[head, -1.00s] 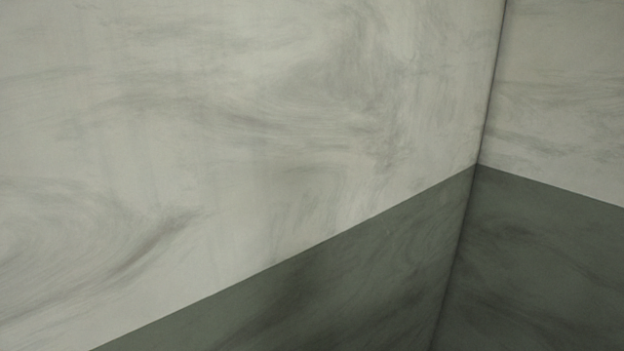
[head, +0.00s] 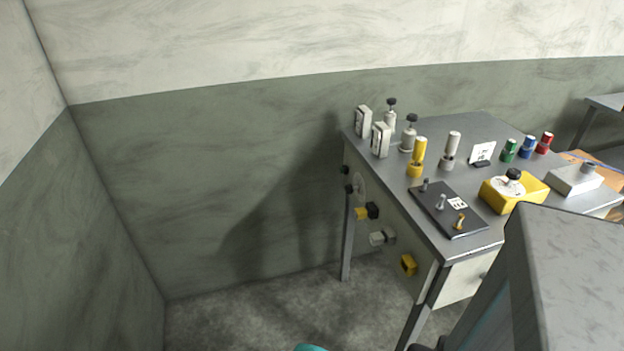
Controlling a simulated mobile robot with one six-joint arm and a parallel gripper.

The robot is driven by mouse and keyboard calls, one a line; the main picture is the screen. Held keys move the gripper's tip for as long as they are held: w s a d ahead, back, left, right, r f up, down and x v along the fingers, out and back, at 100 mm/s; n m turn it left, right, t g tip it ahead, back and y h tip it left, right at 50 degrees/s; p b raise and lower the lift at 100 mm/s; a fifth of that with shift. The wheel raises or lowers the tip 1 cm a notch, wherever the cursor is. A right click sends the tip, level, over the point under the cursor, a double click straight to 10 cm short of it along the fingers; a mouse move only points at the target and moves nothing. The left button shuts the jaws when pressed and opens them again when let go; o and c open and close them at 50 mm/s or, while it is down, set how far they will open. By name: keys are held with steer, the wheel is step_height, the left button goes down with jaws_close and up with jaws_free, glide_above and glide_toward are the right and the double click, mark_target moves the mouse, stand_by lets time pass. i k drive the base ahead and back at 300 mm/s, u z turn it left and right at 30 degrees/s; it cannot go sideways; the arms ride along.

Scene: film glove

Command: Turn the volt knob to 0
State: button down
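A metal table (head: 455,128) with several control devices stands on the right in the head view. A yellow box (head: 530,193) on it has a white dial face and a black knob (head: 513,175) on top. No label is readable, so I cannot tell which knob is the volt knob. My gripper is not in view.
A dark plate (head: 437,200) with small levers, a grey box (head: 574,180) and green, blue and red cylinders (head: 527,147) stand on the tabletop. A large grey shape (head: 570,280) blocks the lower right. The floor (head: 240,320) left of the table is clear.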

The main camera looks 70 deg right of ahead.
mark_target(349, 189)
steer(key=u, duration=0.45)
steer(key=k, duration=0.15)
steer(key=z, duration=3.05)
